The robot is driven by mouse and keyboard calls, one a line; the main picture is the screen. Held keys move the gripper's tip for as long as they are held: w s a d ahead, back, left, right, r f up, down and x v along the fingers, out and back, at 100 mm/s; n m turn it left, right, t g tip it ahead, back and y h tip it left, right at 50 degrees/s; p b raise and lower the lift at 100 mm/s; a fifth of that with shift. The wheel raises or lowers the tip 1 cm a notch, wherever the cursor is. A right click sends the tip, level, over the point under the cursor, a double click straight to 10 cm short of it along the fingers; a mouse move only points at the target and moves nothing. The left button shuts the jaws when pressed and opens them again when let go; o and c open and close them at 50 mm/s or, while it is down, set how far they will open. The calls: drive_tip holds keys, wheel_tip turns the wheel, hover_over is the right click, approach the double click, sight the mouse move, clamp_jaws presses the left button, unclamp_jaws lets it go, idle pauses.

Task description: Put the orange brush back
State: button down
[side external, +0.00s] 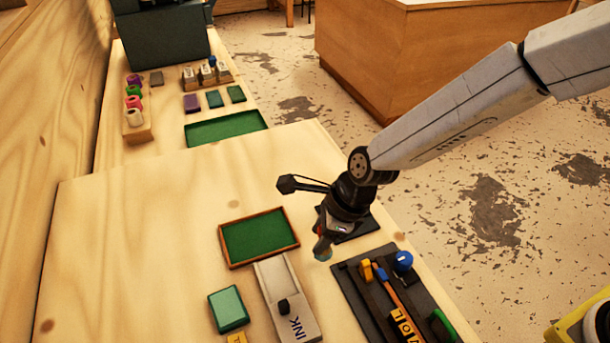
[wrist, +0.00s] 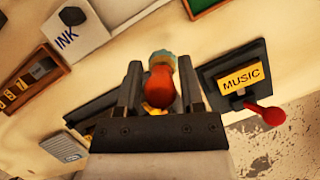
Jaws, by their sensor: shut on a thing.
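My gripper (side external: 325,235) is shut on the orange brush (wrist: 160,84), a thing with a rounded orange-red body and a teal-grey end. In the wrist view it sits between the two dark fingers, with the teal end pointing away from the palm. In the side view my gripper hangs above the table, and the teal end (side external: 323,254) shows just below it. Most of the brush is hidden by the fingers there. A dark tool tray (side external: 352,290) lies just to the right and nearer the camera, holding several tools, a blue knob (side external: 403,260) and yellow letter blocks.
A grey INK box (side external: 275,275), a wood-rimmed green tray (side external: 258,238) and a green block (side external: 228,309) lie left of my gripper. A black stand marked MUSIC (wrist: 240,82) with a red knob (wrist: 272,115) is close by. The table's left part is clear.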

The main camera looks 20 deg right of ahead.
drive_tip(key=shift+f, duration=0.1)
drive_tip(key=shift+w+a+f, duration=0.15)
drive_tip(key=shift+w+f, duration=0.05)
drive_tip(key=shift+f, duration=1.55)
drive_tip(key=shift+f, duration=0.15)
drive_tip(key=shift+c, duration=1.1)
unclamp_jaws()
drive_tip(key=v, duration=1.2)
drive_tip(key=shift+d, duration=0.2)
